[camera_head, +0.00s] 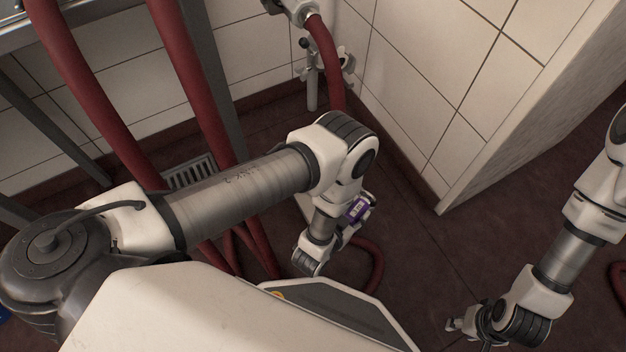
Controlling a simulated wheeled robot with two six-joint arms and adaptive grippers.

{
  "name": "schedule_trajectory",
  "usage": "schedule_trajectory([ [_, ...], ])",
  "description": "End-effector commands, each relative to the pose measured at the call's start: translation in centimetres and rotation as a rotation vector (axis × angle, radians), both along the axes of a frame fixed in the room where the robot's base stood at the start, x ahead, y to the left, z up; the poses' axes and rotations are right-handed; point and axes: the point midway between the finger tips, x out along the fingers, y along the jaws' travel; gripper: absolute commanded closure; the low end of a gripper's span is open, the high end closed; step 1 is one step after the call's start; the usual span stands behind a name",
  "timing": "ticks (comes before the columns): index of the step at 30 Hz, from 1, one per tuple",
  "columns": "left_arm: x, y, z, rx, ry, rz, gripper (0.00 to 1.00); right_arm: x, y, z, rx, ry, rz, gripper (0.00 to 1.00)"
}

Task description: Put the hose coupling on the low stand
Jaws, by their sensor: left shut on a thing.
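My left gripper (346,234) is beyond the bent wrist of my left arm, low in the middle of the head view. Its fingers are mostly hidden by the wrist. It is shut on a small purple piece with a pale label, which looks like the hose coupling (359,209). The coupling is held above the dark floor, and most of its shape is hidden. A pale edge shows just left of the wrist; I cannot tell whether it is the low stand. My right gripper (460,324) is at the lower right, away from the coupling; its jaw opening is unclear.
Thick red hoses (190,85) run down at the left beside a grey metal post. A valve (322,66) with a red hose is on the tiled wall. A floor drain (190,172) lies behind my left arm. A tiled wall corner juts in at right. Dark floor (435,255) is clear between my arms.

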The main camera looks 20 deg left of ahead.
Motion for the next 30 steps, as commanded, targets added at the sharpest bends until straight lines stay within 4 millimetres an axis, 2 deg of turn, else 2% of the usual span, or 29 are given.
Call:
schedule_trajectory([
  [1,-1.1,-0.3,-0.9,0.001,0.002,-0.004,1.00,0.0,0.0,-0.1,0.000,-0.001,-0.001,0.60],
  [3,-1.9,-0.4,-1.6,0.001,0.000,-0.007,1.00,0.0,0.0,-0.4,0.000,-0.001,-0.001,0.60],
  [5,-2.0,-0.2,-2.1,0.002,-0.001,-0.007,1.00,0.1,0.0,-1.1,0.000,-0.001,-0.001,0.60],
  [8,-1.3,0.5,-2.9,0.006,-0.003,-0.007,1.00,0.1,0.0,-3.5,0.000,-0.001,-0.001,0.60],
  [15,1.9,3.9,-3.7,0.006,-0.003,-0.002,1.00,0.0,0.0,-10.4,0.000,0.000,-0.001,0.60],
  [17,3.3,5.4,-3.1,0.003,-0.004,0.002,1.00,0.0,0.0,-10.3,0.000,0.000,-0.001,0.60],
  [24,8.0,10.2,-3.5,0.003,-0.002,0.001,1.00,0.1,-0.1,-13.1,0.000,-0.003,-0.004,0.60],
  [27,8.8,11.1,-3.5,0.004,-0.001,-0.003,1.00,0.2,-0.1,-13.5,0.000,-0.004,-0.005,0.60],
  [30,8.9,11.2,-4.8,0.003,0.001,-0.006,1.00,0.3,-0.1,-14.6,-0.001,-0.006,-0.007,0.60],
])
